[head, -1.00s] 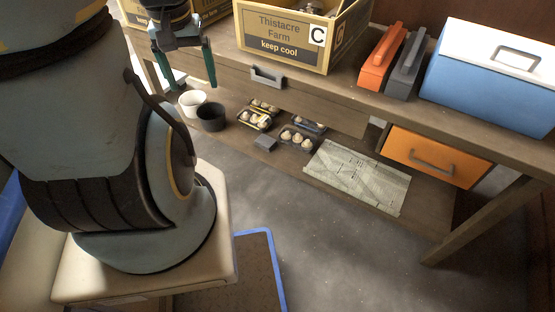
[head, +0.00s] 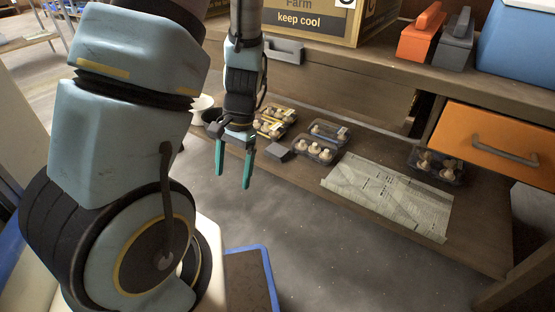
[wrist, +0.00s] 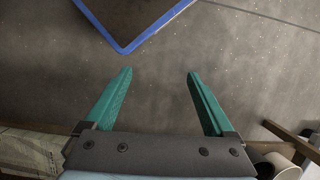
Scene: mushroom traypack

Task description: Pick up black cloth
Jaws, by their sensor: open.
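I cannot make out a black cloth in either current view. My gripper (head: 234,180) is open and empty in the head view. It points down in front of the lower shelf's left part, apart from the things on it. In the wrist view, my gripper's two green fingers (wrist: 160,74) are spread with only grey floor between them. My arm covers part of the shelf's left end in the head view.
The lower shelf (head: 310,172) holds mushroom trays (head: 313,150), a small grey block (head: 278,151), a newspaper sheet (head: 390,197) and a dark cup (head: 212,122). An orange drawer (head: 500,140) is at right. A blue-edged mat (wrist: 125,47) lies on open floor.

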